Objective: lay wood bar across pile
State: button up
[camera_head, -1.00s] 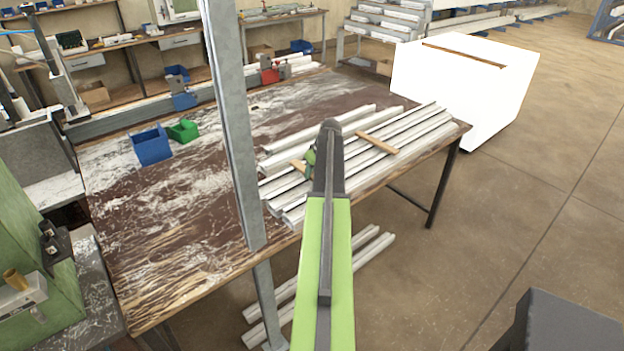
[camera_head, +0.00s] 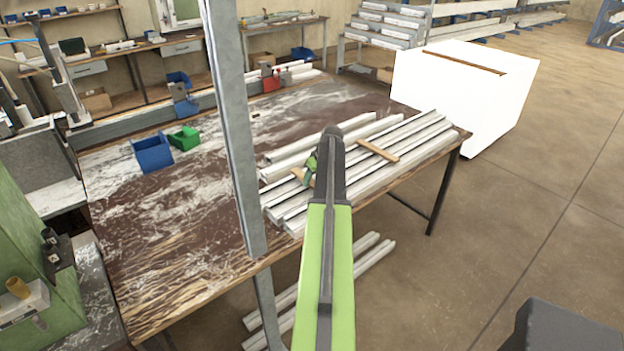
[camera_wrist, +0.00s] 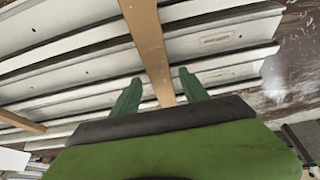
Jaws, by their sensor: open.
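A pile of long white profiles (camera_head: 421,135) lies on the bench's front right part. One wood bar (camera_head: 378,150) lies across the pile, right of my gripper. A second wood bar (camera_head: 299,174) shows at my gripper (camera_head: 309,168), partly hidden by the arm. In the wrist view, my gripper (camera_wrist: 160,92) is open, its two green fingers apart on either side of a wood bar (camera_wrist: 148,35) that runs over the profiles. Another wood bar (camera_wrist: 20,122) shows at the left there. Whether the fingers touch the bar between them is unclear.
A grey upright post (camera_head: 234,130) stands left of my arm. A white box (camera_head: 460,95) stands beyond the bench's right end.

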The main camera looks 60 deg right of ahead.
jog(key=p+v, duration=0.9)
jog(key=v, duration=0.2)
jog(key=shift+r, duration=0.15)
